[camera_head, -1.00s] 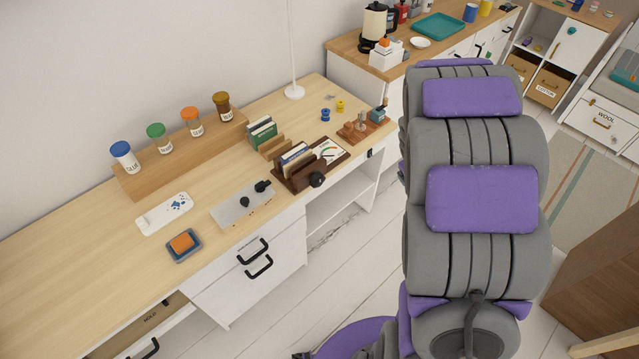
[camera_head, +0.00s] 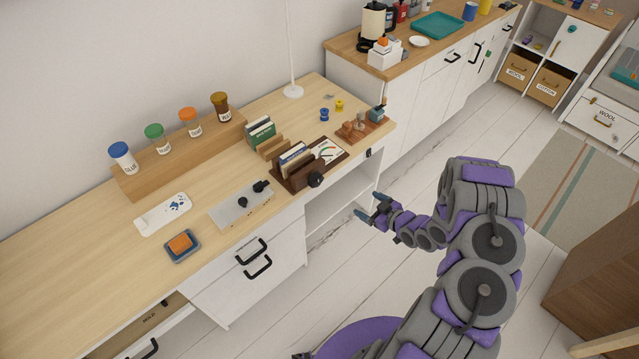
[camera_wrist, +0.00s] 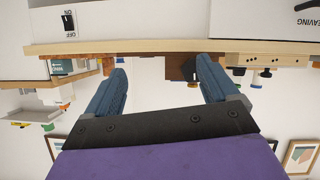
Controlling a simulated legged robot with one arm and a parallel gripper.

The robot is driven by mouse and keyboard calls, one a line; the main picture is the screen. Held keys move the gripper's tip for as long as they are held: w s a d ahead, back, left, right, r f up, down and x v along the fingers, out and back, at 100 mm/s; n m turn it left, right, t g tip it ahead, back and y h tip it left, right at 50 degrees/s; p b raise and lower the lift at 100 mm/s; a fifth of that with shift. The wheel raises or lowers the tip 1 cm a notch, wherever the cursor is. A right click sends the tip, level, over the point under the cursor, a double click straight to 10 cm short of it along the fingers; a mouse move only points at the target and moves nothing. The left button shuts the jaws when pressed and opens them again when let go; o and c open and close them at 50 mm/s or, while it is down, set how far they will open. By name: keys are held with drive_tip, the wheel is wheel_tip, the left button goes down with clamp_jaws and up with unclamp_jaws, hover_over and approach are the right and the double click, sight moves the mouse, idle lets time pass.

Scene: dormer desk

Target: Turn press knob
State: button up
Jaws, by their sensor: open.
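The press (camera_head: 298,168) is a dark brown wooden block with card-like sheets standing in it, at the desk's front edge. Its round black knob (camera_head: 316,180) sticks out at the front right. In the wrist view, which looks upside down, a brown press body (camera_wrist: 181,67) shows between the fingers, with a dark knob (camera_wrist: 190,73) before it. My gripper (camera_head: 372,207) is open and empty, in front of the desk, lower and to the right of the knob. Its two blue fingers (camera_wrist: 160,72) are spread in the wrist view. They are apart from the knob.
A grey panel (camera_head: 238,205) with black knobs lies left of the press. A small wooden stand (camera_head: 362,129) is on the right. A black switch (camera_head: 368,153) sits on the desk's front. White drawers (camera_head: 250,262) are below. The floor before the desk is clear.

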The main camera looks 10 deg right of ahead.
drive_tip(key=s+a+m+t+y, duration=0.1)
drive_tip(key=s+a+t+y, duration=0.2)
drive_tip(key=a, duration=0.3)
drive_tip(key=b, duration=0.1)
approach(319, 183)
drive_tip(key=shift+t, duration=0.4)
drive_tip(key=x, duration=0.6)
drive_tip(key=f+x, duration=0.1)
drive_tip(key=x, duration=0.3)
drive_tip(key=shift+a, duration=0.15)
drive_tip(key=shift+c, duration=0.3)
drive_tip(key=shift+m, duration=0.3)
drive_tip(key=c, duration=0.9)
